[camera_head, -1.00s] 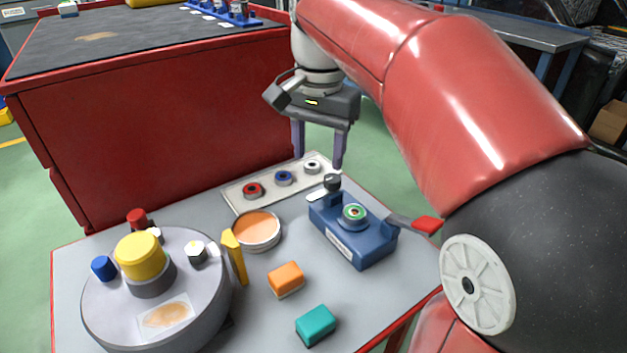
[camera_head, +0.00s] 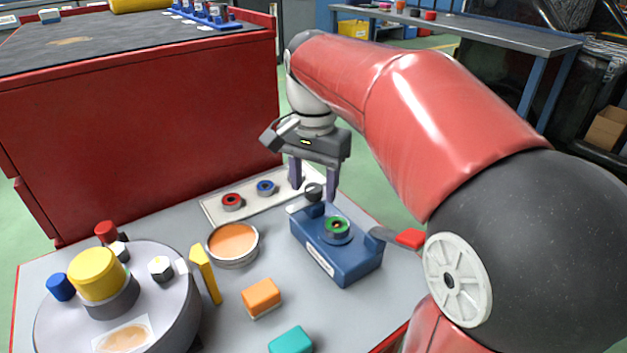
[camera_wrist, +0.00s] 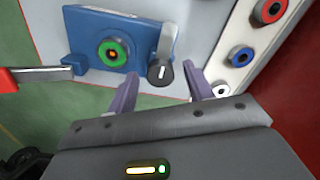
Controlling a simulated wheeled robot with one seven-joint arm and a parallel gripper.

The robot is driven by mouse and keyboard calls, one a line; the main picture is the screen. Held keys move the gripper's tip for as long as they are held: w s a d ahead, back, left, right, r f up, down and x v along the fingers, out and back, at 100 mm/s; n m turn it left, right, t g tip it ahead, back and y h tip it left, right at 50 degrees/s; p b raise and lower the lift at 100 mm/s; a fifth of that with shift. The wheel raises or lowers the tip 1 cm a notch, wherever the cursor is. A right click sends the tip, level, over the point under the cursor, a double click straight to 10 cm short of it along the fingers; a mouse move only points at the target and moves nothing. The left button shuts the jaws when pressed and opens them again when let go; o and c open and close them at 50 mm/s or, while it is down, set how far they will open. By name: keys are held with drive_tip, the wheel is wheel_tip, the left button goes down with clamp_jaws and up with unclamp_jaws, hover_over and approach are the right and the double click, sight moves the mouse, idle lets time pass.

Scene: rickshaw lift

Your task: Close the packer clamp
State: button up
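The packer is a blue block (camera_head: 345,262) on the grey table, with a green ring (camera_head: 337,226) on top. The wrist view shows the block (camera_wrist: 85,22) and ring (camera_wrist: 112,53) too. Its clamp is a pale metal lever (camera_wrist: 168,38) with a dark knob (camera_wrist: 160,73) at its end; the knob also shows in the head view (camera_head: 314,192). A red-tipped lever (camera_head: 410,238) sticks out of the block's other end. My gripper (camera_head: 314,184) is open and empty at the knob. In the wrist view its fingertips (camera_wrist: 165,80) flank the knob; contact cannot be told.
A white tray (camera_head: 212,210) with red, blue and white rings lies beside the packer. An orange-filled dish (camera_head: 233,241), orange block (camera_head: 261,296), teal block (camera_head: 291,341), yellow piece (camera_head: 205,274) and round grey fixture (camera_head: 60,312) share the table. A red cabinet (camera_head: 140,130) stands behind.

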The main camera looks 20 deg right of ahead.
drive_tip(key=c, duration=0.9)
drive_tip(key=shift+r+n, duration=0.1)
drive_tip(key=shift+n, duration=0.2)
drive_tip(key=n+p, duration=0.2)
drive_tip(key=shift+n, duration=0.3)
drive_tip(key=n+p, duration=0.2)
drive_tip(key=n, duration=0.3)
drive_tip(key=shift+p, duration=0.35)
drive_tip(key=n+p, duration=0.1)
drive_tip(key=n, duration=0.4)
drive_tip(key=shift+p, duration=0.35)
drive_tip(key=n+p, duration=0.1)
drive_tip(key=n, duration=0.3)
drive_tip(key=shift+n, duration=0.3)
